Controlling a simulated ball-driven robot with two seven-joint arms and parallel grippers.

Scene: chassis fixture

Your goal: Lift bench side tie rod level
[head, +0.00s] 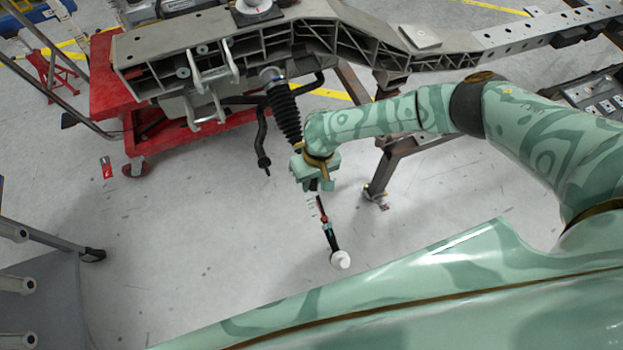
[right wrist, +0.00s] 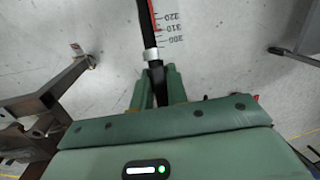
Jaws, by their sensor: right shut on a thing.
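The tie rod (head: 331,238) reaches out from the black ribbed bellows (head: 284,112) on the chassis and slants toward the bottom of the head view. It has a red band and a white round end (head: 340,259). My right gripper (head: 319,186) is shut on the rod between the bellows and the red band, and hides part of it. In the right wrist view the rod (right wrist: 147,30) runs up from between the fingers (right wrist: 154,88), with a light collar just past them. A numbered scale (right wrist: 171,29) shows beside the rod. My left gripper is not in view.
The grey chassis frame (head: 355,22) crosses the top of the head view, with a red wheeled stand (head: 108,80) at left. A curved black bar (head: 261,140) hangs beside the bellows. A metal stand leg (head: 385,170) is to the right. Grey floor lies below.

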